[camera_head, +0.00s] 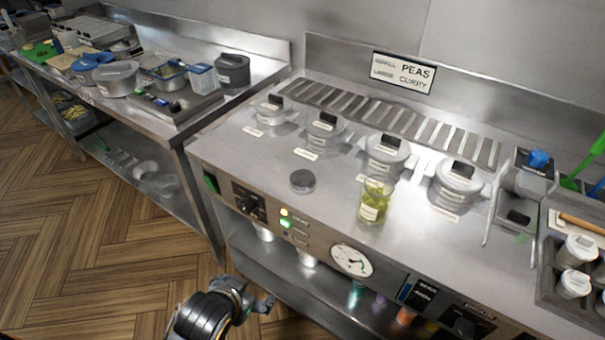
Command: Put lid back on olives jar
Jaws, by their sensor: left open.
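The olives jar (374,202) is clear glass with green contents and a pale label. It stands upright near the front edge of the steel range top, with no lid on it. A round grey lid (302,181) lies flat on the steel top to the left of the jar, apart from it. My left gripper (262,301) is at the bottom of the view, in front of and below the range's front panel. It is open, with nothing seen in it, and away from both lid and jar. My right gripper is not in view.
Several lidded grey pots (387,153) stand in a row behind the jar and lid. A tray with white-capped containers (573,283) is at the right. The range's front panel has knobs and a gauge (351,260). The steel between lid and jar is clear.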

